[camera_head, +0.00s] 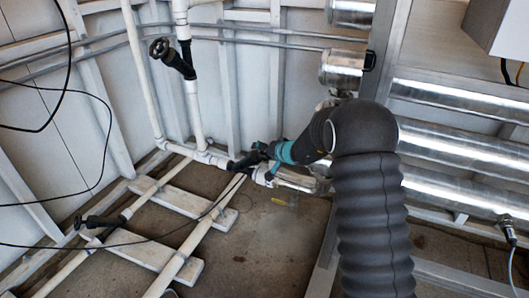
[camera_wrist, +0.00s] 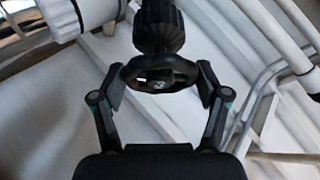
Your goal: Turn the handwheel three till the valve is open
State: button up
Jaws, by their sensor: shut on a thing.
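A black handwheel (camera_wrist: 158,84) with an open-spoked rim is in the middle of the wrist view, on a ribbed black valve body (camera_wrist: 158,28). My gripper (camera_wrist: 160,80) has one finger at each side of the rim and is shut on it. In the head view my gripper (camera_head: 262,152) reaches down to a black valve (camera_head: 240,164) on the white pipework; my arm and gripper hide most of the wheel there. No number shows on the wheel. I cannot tell how far the valve is open.
Another black handwheel valve (camera_head: 172,57) is on the upright pipe at upper left. One more (camera_head: 103,221) is on the low pipe at lower left. Shiny metal cylinders (camera_head: 460,148) are at right. Thin black cables (camera_head: 108,130) hang at left.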

jog(key=shift+f+n+y, duration=0.2)
jog(key=shift+n+y, duration=0.2)
jog(key=shift+n, duration=0.6)
jog(key=o, duration=1.1)
jog(key=shift+r, duration=0.1)
jog(key=m+h, duration=0.2)
jog(key=m, duration=0.2)
jog(key=shift+m, duration=0.3)
jog(key=shift+m+g+h, duration=0.4)
jog(key=shift+m+h, duration=0.1)
jog(key=shift+m, duration=0.6)
